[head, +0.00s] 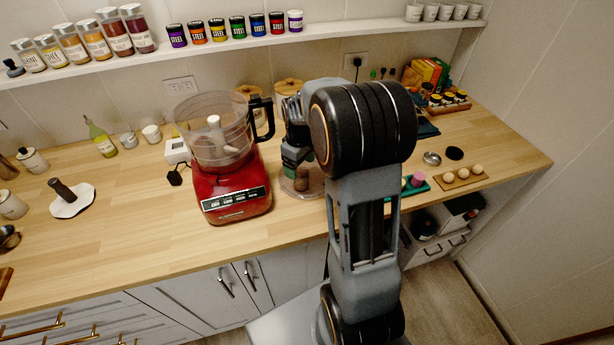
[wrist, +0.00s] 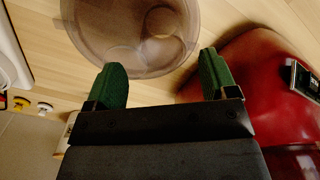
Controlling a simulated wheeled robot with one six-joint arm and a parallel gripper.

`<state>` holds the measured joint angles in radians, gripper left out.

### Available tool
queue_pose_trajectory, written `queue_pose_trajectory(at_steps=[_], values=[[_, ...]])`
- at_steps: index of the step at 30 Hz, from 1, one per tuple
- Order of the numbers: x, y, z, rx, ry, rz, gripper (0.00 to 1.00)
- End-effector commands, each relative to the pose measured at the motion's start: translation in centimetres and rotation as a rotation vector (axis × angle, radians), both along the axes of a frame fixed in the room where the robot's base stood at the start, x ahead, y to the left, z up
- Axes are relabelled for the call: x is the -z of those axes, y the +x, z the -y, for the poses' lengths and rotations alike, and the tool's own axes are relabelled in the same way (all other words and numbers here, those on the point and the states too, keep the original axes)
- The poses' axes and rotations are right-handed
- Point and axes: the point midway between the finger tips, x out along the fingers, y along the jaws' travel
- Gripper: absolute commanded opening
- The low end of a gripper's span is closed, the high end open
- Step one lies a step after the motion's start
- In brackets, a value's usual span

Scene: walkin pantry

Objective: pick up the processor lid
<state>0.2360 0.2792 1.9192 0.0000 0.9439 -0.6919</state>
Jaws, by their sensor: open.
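The processor lid is a clear, round, smoky disc with a raised part; in the head view (head: 316,187) it lies on the counter just right of the red food processor (head: 230,190). It also shows at the top of the wrist view (wrist: 100,40). My gripper (head: 296,158) is over the lid in the head view, partly hidden by my arm. In the wrist view its two green fingers (wrist: 162,75) are spread apart with nothing between them, and the lid's near edge appears just past the fingertips. Contact cannot be told.
The red processor base (wrist: 255,75) is close beside the right finger in the wrist view. The clear bowl (head: 210,130) stands on it, with a black handle. A teal tray (head: 419,187) and an egg board (head: 462,178) are to the right. The left counter has free room.

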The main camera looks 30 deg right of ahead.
Motion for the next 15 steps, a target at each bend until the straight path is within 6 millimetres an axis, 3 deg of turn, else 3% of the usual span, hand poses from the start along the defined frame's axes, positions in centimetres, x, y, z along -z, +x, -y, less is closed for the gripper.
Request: queue_pose_trajectory(at_steps=[5,15], values=[[0.8,0.0,-0.1,0.0,0.0,-0.001,0.79],[5.0,0.0,-0.4,0.001,0.0,-0.002,0.79]])
